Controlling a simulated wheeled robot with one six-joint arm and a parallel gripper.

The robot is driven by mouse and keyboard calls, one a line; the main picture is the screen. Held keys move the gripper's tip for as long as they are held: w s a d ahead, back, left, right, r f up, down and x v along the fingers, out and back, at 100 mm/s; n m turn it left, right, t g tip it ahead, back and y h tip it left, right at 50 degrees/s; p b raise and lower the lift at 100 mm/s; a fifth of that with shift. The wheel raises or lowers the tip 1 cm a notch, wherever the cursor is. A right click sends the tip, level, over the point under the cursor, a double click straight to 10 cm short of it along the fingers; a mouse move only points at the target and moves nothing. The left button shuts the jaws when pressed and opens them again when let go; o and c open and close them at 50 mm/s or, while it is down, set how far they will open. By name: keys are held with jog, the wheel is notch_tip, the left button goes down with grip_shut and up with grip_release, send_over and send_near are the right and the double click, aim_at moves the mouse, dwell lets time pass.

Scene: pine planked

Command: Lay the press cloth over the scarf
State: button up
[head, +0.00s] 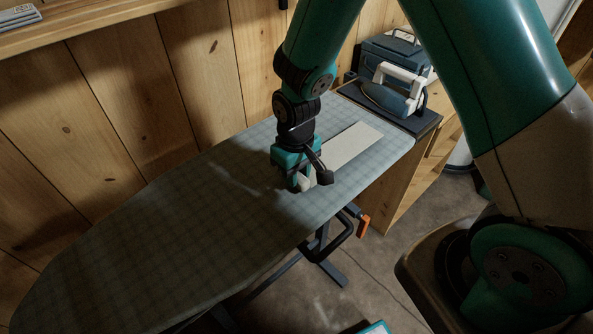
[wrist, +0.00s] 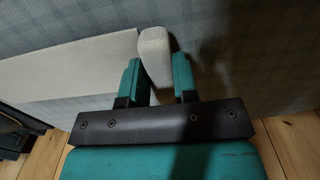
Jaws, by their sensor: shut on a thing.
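A long, flat, pale strip, which I take for the scarf (head: 349,146), lies on the checked ironing board (head: 150,230); it also shows at the left in the wrist view (wrist: 70,72). My gripper (head: 303,182) points down at the strip's near end, low over the board. It is shut on a small, pale, rounded bundle, which I take for the press cloth (head: 304,184). In the wrist view this bundle (wrist: 155,55) stands up between the fingers, close beside the strip's end. I cannot tell whether the two touch. The fingers hide part of the bundle.
A blue and white iron (head: 393,92) stands on a dark tray at the board's far right end, on a wooden cabinet (head: 400,178). A plank wall (head: 130,100) runs along the back. The board's left part is bare. An orange-tipped lever (head: 363,226) is beneath its front edge.

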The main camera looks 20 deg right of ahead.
jog(key=o, duration=0.9)
jog(key=shift+f, duration=0.1)
jog(key=shift+o, duration=0.2)
notch_tip(320, 180, up, 12)
jog(key=s+a+r+n+y, duration=0.1)
jog(key=s+a+r+y, duration=0.1)
jog(key=s+r, duration=0.3)
jog(key=s+a+r+n+y, duration=0.2)
jog(key=s+r, duration=0.4)
jog(key=s, duration=0.7)
jog(key=shift+s+a+n+b, duration=0.25)
jog(key=shift+s+n+b, duration=0.05)
jog(key=shift+b, duration=0.15)
